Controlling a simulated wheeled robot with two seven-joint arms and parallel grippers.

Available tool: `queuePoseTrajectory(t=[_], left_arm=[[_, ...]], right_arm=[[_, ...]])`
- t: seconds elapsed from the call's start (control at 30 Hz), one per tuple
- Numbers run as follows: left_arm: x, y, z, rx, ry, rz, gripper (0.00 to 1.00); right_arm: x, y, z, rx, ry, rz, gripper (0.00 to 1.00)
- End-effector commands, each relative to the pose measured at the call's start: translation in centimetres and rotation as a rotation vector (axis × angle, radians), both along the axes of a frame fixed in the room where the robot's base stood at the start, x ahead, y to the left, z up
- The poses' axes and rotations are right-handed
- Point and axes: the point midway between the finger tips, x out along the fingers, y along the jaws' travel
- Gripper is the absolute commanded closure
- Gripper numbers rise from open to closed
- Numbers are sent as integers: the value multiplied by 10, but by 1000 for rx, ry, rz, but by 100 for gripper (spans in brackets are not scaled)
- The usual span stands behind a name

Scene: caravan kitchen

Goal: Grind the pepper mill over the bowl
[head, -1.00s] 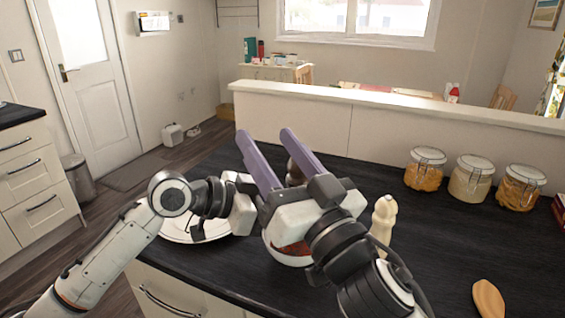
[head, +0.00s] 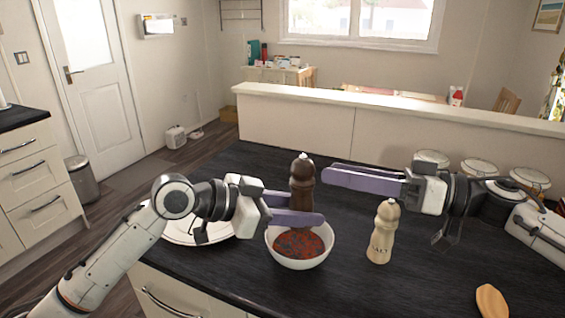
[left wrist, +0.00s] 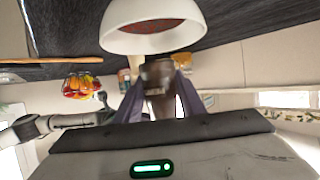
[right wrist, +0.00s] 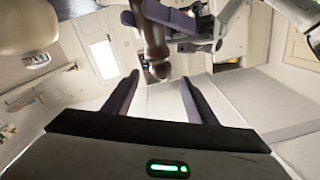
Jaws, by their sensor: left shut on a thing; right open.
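The dark brown pepper mill (head: 302,181) stands upright with its silver-tipped top free. My left gripper (head: 304,213) is shut on its lower body and holds it over the white bowl (head: 299,264), which has red and dark contents. The mill's lower end is partly hidden by a finger. In the left wrist view the mill (left wrist: 158,88) sits between the fingers, close to the bowl (left wrist: 152,38). My right gripper (head: 327,177) is open and empty, just right of the mill's head, fingers pointing left. In the right wrist view the mill's head (right wrist: 158,68) shows between and beyond its fingertips.
A cream salt mill (head: 382,234) stands right of the bowl, below my right gripper. A white plate (head: 180,236) lies left of the bowl. Several glass jars (head: 478,168) stand behind my right arm. A wooden spoon (head: 491,301) lies at the front right.

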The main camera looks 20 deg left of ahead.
Motion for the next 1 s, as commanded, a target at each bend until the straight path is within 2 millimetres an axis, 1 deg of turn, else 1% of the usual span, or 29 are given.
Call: queuePoseTrajectory(t=[0.4, 0.53, 0.7, 1.0], left_arm=[[0, 0, 1, -1, -2, 0, 86], [0, 0, 1, -1, -2, 0, 86], [0, 0, 1, -1, -2, 0, 86], [0, 0, 1, -1, -2, 0, 86]], right_arm=[[-3, 80, 1, 2, -2, 2, 48], [-2, 99, 1, 2, -3, 1, 48], [-2, 111, 1, 1, -3, 0, 48], [-2, 114, 1, 1, -3, 0, 48]])
